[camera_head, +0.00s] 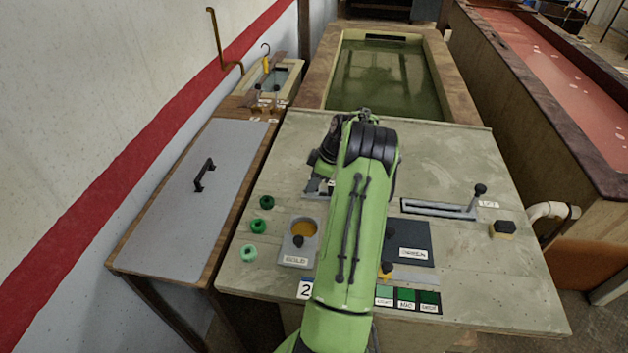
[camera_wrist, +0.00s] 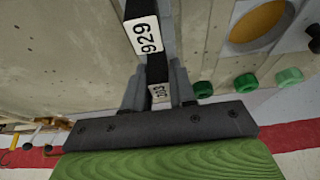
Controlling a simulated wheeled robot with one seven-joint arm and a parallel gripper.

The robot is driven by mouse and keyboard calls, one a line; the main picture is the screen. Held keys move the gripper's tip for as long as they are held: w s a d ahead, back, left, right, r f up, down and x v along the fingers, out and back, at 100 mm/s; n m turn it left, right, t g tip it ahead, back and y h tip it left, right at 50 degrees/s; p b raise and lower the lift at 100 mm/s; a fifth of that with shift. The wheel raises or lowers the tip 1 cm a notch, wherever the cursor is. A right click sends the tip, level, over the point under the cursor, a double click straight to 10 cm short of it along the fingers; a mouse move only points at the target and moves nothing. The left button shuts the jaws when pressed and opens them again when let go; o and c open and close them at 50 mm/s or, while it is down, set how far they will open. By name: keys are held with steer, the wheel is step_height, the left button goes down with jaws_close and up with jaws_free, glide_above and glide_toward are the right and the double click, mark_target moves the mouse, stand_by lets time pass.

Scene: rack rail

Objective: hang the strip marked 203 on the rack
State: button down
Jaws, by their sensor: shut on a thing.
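A bent brass rail (camera_head: 217,42) stands out from the wall at upper left and may be the rack.
A grey lidded table (camera_head: 196,207) stands left. A small basin (camera_head: 288,75) and a green-water tank (camera_head: 384,78) lie behind.

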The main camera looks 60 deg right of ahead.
steer(key=shift+f+b, duration=0.5)
steer(key=shift+f, duration=0.05)
stand_by(0.4)
steer(key=c, duration=0.8)
jaws_free()
steer(key=shift+c, duration=0.2)
step_height(320, 180, up, 7)
steer(key=p, duration=0.5)
steer(key=shift+r, duration=0.15)
